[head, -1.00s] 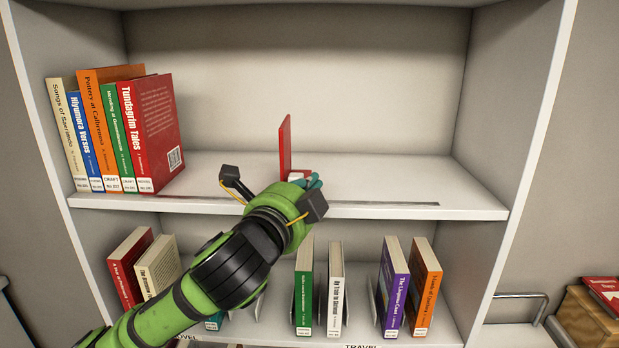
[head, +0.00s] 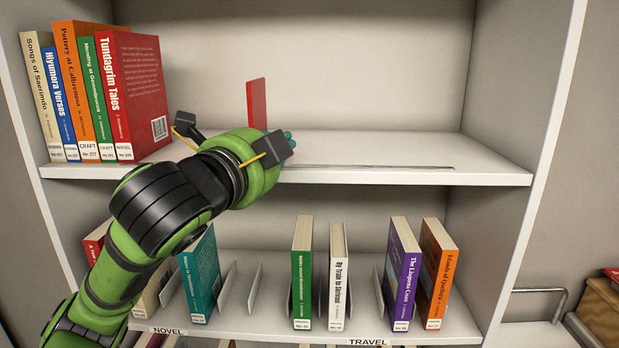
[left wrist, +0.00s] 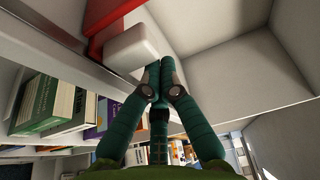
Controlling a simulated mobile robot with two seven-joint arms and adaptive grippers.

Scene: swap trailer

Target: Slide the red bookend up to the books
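The red bookend (head: 257,105) stands upright on the upper shelf; the arm hides its foot in the head view. A row of books (head: 137,90) leans at the shelf's left end, with a clear gap between it and the bookend. My left gripper (head: 290,141) is in front of the bookend's foot, its teal fingertips just right of the upright. In the left wrist view the fingers (left wrist: 162,74) are together and look shut and empty, close beside a white block (left wrist: 135,48) at the red bookend (left wrist: 112,14). Contact is unclear. My right gripper is not in view.
The upper shelf (head: 400,160) is bare right of the bookend, with a dark thin strip along its front. The lower shelf holds several upright books (head: 302,270) and metal dividers. Side panels (head: 550,90) bound the shelf.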

